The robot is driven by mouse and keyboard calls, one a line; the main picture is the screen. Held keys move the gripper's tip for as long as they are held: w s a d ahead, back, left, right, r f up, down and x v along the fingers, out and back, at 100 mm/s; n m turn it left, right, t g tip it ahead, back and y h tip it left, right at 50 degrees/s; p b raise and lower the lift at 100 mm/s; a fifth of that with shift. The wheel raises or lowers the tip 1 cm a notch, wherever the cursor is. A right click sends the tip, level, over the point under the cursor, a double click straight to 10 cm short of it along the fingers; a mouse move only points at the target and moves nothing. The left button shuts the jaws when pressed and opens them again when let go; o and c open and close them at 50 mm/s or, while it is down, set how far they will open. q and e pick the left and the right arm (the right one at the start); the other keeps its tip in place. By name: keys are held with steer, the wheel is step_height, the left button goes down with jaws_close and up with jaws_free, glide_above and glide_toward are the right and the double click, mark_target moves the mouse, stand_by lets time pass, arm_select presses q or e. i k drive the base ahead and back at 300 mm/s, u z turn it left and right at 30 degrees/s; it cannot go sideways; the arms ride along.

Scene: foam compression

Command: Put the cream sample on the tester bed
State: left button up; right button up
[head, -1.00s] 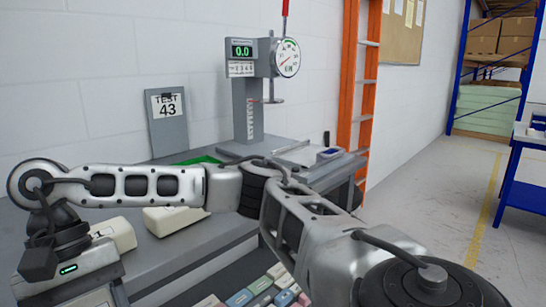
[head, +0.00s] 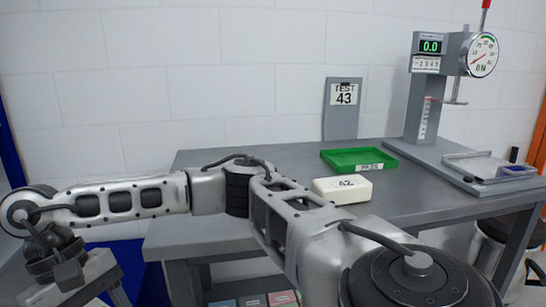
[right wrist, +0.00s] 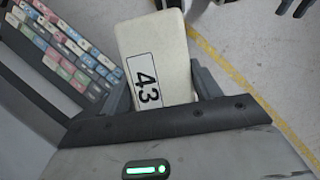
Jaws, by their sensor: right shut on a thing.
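A cream block marked 43 (right wrist: 160,45) is between the fingers of my right gripper (right wrist: 165,85) in the right wrist view; the gripper is shut on it. In the head view my right arm reaches across to the lower left, its gripper partly cut off and the held block not clearly visible. The tester (head: 420,95) stands at the right back of the grey table, with a dial, a display reading 0.0 and a press foot (head: 456,101) above its flat grey base (head: 425,152). The base under the foot is clear. My left gripper is not in view.
Another cream block marked 42 (head: 355,190) lies on the grey table (head: 245,158), in front of a green tray (head: 335,160). A sign (head: 342,110) reads TEST 43. A flat grey fixture (head: 492,166) sits right of the tester. Coloured blocks (right wrist: 65,50) line a shelf.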

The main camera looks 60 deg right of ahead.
mark_target(489, 166)
steer(key=u, duration=0.65)
steer(key=k, duration=1.65)
steer(key=z, duration=2.4)
